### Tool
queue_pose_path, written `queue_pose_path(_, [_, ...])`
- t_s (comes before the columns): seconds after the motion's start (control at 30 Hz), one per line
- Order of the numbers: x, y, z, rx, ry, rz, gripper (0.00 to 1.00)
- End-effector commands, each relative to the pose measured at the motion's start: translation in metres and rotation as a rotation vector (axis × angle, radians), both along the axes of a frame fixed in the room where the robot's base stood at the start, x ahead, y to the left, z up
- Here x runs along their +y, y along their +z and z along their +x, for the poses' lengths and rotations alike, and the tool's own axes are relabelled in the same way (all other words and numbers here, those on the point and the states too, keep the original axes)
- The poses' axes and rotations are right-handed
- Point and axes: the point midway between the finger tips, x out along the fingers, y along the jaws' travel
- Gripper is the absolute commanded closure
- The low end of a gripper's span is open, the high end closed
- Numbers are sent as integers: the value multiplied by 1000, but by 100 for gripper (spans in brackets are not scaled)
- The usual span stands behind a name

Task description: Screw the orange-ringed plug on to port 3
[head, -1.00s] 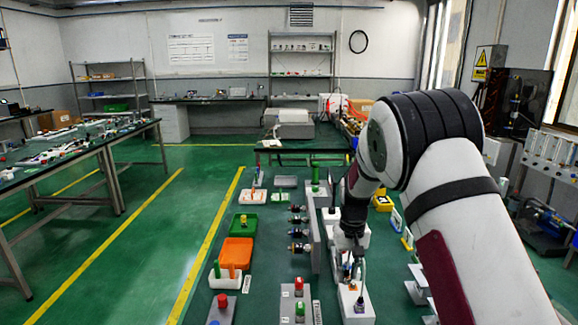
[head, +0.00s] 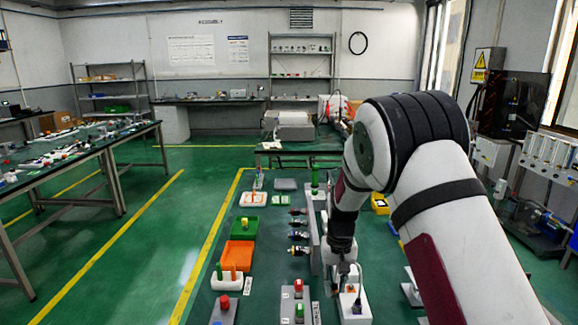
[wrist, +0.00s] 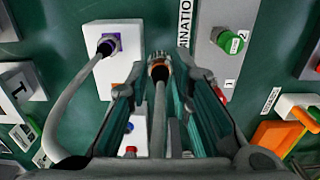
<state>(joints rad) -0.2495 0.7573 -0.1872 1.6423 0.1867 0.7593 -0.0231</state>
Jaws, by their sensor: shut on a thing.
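The orange-ringed plug (wrist: 158,69) is between the fingertips of my gripper (wrist: 159,62) in the wrist view. The gripper is shut on it. Its grey cable runs back between the fingers. A second plug with a purple ring (wrist: 108,45) sits on a white block (wrist: 128,38) to the left, with its own cable. In the head view my gripper (head: 345,268) is above the right side of the bench, beside the upright grey panel (head: 314,240). Several dark connectors (head: 298,236) stick out from the panel's left face. I cannot read which is port 3.
A grey button box with a green button (wrist: 230,42) is to the right in the wrist view. In the head view an orange tray (head: 238,255) and a green tray (head: 244,228) lie left of the panel. Red and green button boxes (head: 297,305) stand in front.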

Motion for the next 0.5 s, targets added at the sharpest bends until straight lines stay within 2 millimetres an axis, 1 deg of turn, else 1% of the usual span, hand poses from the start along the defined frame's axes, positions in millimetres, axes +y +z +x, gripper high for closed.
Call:
queue_pose_path(0.27, [1, 0, 0, 0, 0, 0, 100])
queue_pose_path(0.5, [9, -1, -10, 1, 3, 0, 100])
